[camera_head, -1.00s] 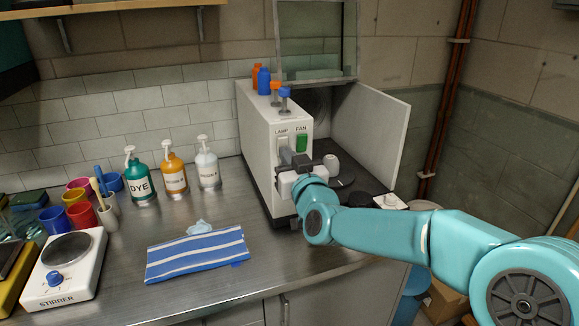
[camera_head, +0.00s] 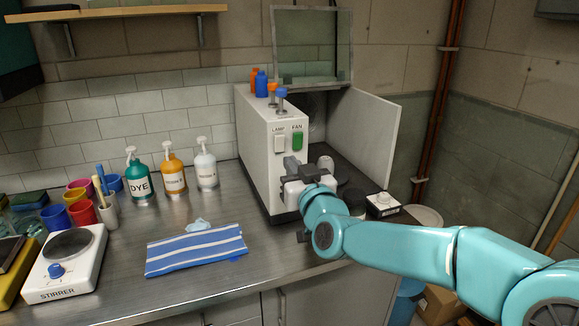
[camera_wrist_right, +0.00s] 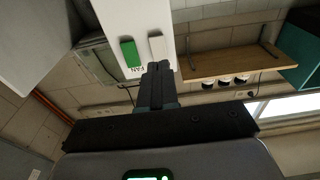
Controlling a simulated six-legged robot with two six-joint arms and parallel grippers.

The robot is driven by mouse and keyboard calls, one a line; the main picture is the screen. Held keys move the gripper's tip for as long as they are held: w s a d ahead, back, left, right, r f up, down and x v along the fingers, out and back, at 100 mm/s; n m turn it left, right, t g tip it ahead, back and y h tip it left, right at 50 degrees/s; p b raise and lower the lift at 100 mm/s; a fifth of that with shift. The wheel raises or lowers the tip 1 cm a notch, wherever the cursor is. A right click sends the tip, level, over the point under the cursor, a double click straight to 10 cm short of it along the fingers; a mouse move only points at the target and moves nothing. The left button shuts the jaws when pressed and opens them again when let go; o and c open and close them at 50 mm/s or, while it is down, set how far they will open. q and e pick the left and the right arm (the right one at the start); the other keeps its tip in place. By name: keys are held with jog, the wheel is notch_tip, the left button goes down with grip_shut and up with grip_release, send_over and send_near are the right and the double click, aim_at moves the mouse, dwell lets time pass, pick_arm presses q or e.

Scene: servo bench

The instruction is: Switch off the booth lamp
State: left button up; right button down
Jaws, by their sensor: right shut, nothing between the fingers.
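The booth (camera_head: 258,150) is a white box with a dark base. On its front panel are a white rocker labelled LAMP (camera_head: 280,143) and a green rocker labelled FAN (camera_head: 297,141). My right gripper (camera_head: 290,161) is shut and empty, its fingertips just below the LAMP rocker and close to the panel. In the right wrist view the closed fingers (camera_wrist_right: 159,72) point at the white rocker (camera_wrist_right: 157,46), with the green one (camera_wrist_right: 130,53) beside it. I cannot tell whether the tips touch the panel. My left gripper is out of view.
Pump bottles, including the teal DYE bottle (camera_head: 139,178), stand left of the booth. A striped cloth (camera_head: 196,250) lies on the bench, and a stirrer (camera_head: 67,262) is at left. The booth's open door (camera_head: 365,140) stands at right. Bench between cloth and booth is clear.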

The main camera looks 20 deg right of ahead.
jog(key=s+f+b, duration=0.1)
jog(key=s, duration=0.6)
jog(key=shift+s+d, duration=0.3)
jog(key=shift+d, duration=0.1)
jog(key=shift+f, duration=0.1)
